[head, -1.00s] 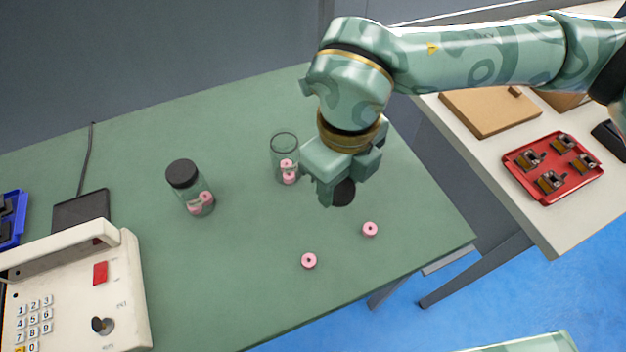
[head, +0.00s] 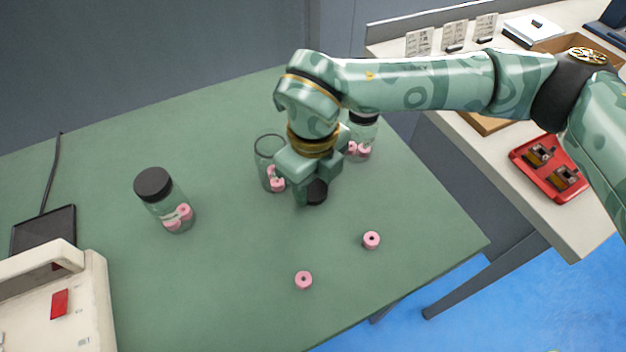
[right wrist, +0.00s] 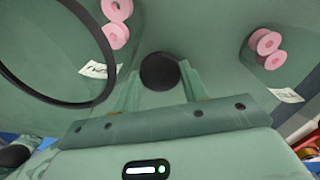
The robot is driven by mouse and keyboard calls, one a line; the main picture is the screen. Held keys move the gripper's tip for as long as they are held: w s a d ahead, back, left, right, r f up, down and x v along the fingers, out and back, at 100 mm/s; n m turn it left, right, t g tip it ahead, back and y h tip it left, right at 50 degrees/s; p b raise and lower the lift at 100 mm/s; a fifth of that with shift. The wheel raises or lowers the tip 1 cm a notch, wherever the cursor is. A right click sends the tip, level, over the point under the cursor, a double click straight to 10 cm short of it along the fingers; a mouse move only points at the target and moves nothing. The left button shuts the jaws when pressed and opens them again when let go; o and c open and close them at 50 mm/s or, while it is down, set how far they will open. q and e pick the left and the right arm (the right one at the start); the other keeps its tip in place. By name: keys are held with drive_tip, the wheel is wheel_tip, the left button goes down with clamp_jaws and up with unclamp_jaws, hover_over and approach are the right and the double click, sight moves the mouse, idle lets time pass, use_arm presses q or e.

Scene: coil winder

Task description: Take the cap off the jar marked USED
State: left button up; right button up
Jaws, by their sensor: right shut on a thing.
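My right gripper (head: 314,188) is shut on a black round cap (head: 317,193), which also shows between the fingers in the right wrist view (right wrist: 160,72). I cannot tell whether the cap touches the table. An open glass jar (head: 266,172) with pink rings inside stands just left of the gripper; its bare rim fills the left of the right wrist view (right wrist: 108,82). A black-capped jar (head: 164,200) stands further left. Another black-capped jar (head: 362,135) stands behind the gripper, partly hidden. The jar labels are too small to read. My left gripper is out of view.
Two loose pink rings (head: 371,240) (head: 303,280) lie on the green table (head: 230,260) in front. A side table at right holds a red tray (head: 550,168).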

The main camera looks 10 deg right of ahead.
sight(313, 189)
drive_tip(key=shift+f, duration=0.1)
drive_tip(key=o, duration=1.1)
use_arm(q)
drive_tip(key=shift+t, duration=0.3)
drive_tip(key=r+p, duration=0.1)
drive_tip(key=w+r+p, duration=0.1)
drive_tip(key=p, duration=0.1)
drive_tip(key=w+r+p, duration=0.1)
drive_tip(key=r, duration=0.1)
use_arm(e)
wheel_tip(313, 189, up, 12)
drive_tip(key=shift+r, duration=0.15)
